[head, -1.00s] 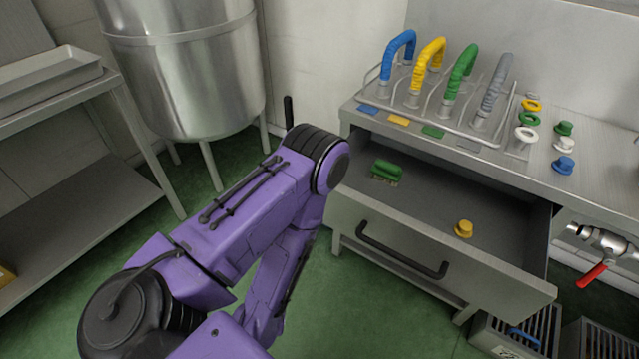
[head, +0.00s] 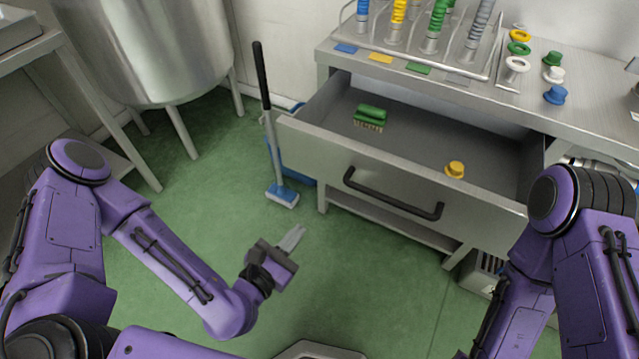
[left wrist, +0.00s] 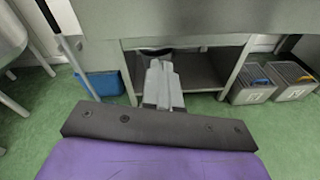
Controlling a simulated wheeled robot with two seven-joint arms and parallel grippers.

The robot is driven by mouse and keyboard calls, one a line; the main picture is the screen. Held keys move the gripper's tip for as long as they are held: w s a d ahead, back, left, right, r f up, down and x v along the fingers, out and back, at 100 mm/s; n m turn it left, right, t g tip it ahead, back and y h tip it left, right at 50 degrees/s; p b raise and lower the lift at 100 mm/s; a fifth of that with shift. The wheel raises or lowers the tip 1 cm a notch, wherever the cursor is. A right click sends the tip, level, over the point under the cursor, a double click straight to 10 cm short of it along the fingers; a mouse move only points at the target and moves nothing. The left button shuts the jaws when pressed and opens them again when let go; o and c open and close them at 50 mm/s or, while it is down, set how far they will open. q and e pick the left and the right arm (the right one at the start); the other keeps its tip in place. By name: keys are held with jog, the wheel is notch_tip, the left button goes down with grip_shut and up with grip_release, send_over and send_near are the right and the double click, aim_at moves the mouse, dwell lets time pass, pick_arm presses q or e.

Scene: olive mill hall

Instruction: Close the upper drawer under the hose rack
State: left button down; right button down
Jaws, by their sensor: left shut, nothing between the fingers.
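The upper drawer (head: 315,145) under the hose rack (head: 468,70) stands pulled out, with a dark bar handle (head: 392,196) on its grey front. Inside it lie a green brush (head: 370,116) and a yellow cap (head: 455,170). My left gripper (head: 294,238) is shut and empty, over the floor in front of the drawer, to the left of and below the handle, apart from it. In the left wrist view its closed fingers (left wrist: 160,72) point toward the cabinet's lower opening, and the drawer front (left wrist: 195,18) fills the top. My right arm shows at the right, its gripper out of view.
A broom (head: 268,125) and blue bin (head: 296,166) stand left of the cabinet. A steel tank (head: 150,50) is at the back left. Rings and caps lie on the counter (head: 590,112). Crates (left wrist: 250,88) stand right of the cabinet's lower shelf. Green floor before the drawer is clear.

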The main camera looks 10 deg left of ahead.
pick_arm(q)
notch_tip(320, 180, up, 3)
jog(key=w+a+n+t, duration=0.1)
jog(key=w+n+t, duration=0.1)
jog(key=n, duration=0.1)
jog(key=b, duration=0.5)
send_near(328, 167)
jog(key=p+x, duration=0.1)
jog(key=x, duration=0.4)
jog(key=shift+w+d+r, duration=0.1)
jog(key=shift+w+d, duration=0.1)
jog(key=shift+w, duration=0.05)
jog(key=shift+w+d, duration=0.15)
jog(key=shift+w, duration=0.5)
